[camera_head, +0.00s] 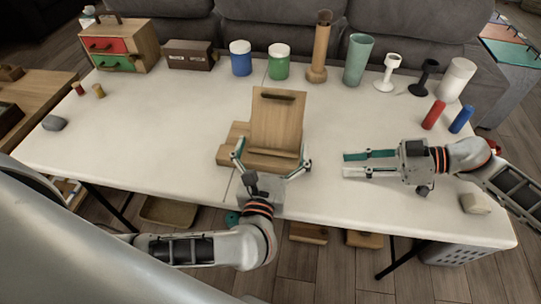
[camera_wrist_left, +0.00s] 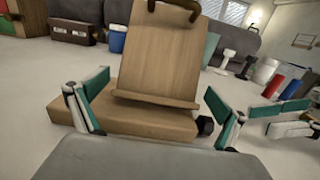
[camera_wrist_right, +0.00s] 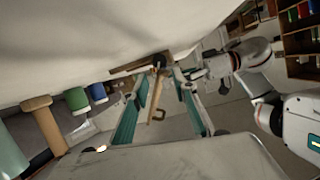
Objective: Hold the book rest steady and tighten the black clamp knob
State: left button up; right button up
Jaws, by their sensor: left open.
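The wooden book rest (camera_head: 276,121) stands upright on its wooden base (camera_head: 233,153) near the middle of the table. The black clamp knob (camera_wrist_left: 205,126) is at the base's right side in the left wrist view, and also shows in the right wrist view (camera_wrist_right: 159,62). In the head view I cannot make it out behind my left finger. My left gripper (camera_head: 272,160) is open, its fingers spread around the front of the rest; I cannot tell whether they touch it. My right gripper (camera_head: 345,164) is open and empty, right of the rest, pointing at its knob side.
A row of jars, wooden vase (camera_head: 319,48), green tumbler (camera_head: 357,60) and goblets stands along the back. Red (camera_head: 434,115) and blue (camera_head: 461,119) cylinders lie at the right, with a beige block (camera_head: 475,203) near the right edge. A grey stone (camera_head: 54,123) lies far left.

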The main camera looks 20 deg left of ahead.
pick_arm(q)
jog(key=shift+x, duration=1.35)
jog(key=shift+c, duration=0.4)
